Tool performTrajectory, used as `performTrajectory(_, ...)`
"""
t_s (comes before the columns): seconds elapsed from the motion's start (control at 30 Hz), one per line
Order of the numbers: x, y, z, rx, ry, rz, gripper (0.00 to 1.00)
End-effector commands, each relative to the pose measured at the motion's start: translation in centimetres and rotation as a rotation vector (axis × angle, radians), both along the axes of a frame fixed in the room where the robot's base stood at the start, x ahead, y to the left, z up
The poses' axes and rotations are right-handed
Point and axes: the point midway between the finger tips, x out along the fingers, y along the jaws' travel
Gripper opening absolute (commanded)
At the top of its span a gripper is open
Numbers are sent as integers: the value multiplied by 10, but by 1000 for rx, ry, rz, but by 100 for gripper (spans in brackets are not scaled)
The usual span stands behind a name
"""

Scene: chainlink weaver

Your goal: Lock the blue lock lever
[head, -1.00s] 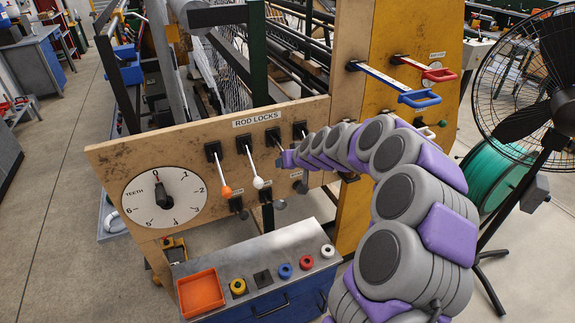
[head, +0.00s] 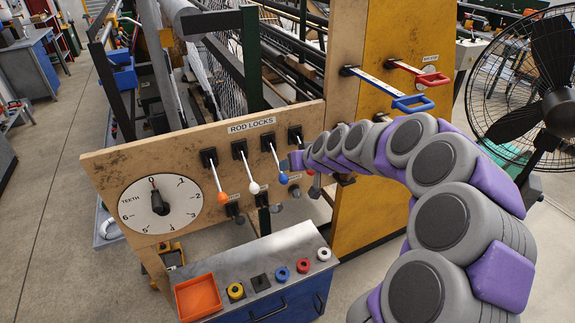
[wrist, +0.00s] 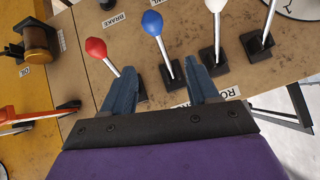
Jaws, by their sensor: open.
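The blue lock lever (head: 283,178) is third from the left on the ROD LOCKS board in the head view, its knob hanging low like the orange and white ones. My gripper (head: 291,161) is just right of its shaft. In the wrist view the blue knob (wrist: 152,22) is at the top centre, beyond the fingertips. Its shaft runs down toward the gap between the open fingers of my gripper (wrist: 161,68). Nothing is held. Whether a finger touches the shaft, I cannot tell.
White (head: 253,188) and orange (head: 222,197) levers hang to the left. The red lever (wrist: 96,47) is close to one finger in the wrist view. A dial (head: 158,204) is on the board's left. A bench (head: 240,265) with an orange tray is below, a fan (head: 545,95) at right.

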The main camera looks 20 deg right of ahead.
Motion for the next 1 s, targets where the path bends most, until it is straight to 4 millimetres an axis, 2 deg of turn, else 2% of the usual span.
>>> performTrajectory(0.1, -19, -4, 21, -1, -3, -1, 59)
performTrajectory(0.4, -54, -11, 52, 0, -2, 0, 59)
performTrajectory(0.6, -63, -12, 59, 1, 1, 0, 59)
performTrajectory(1.0, -63, -12, 59, 1, 1, 0, 59)
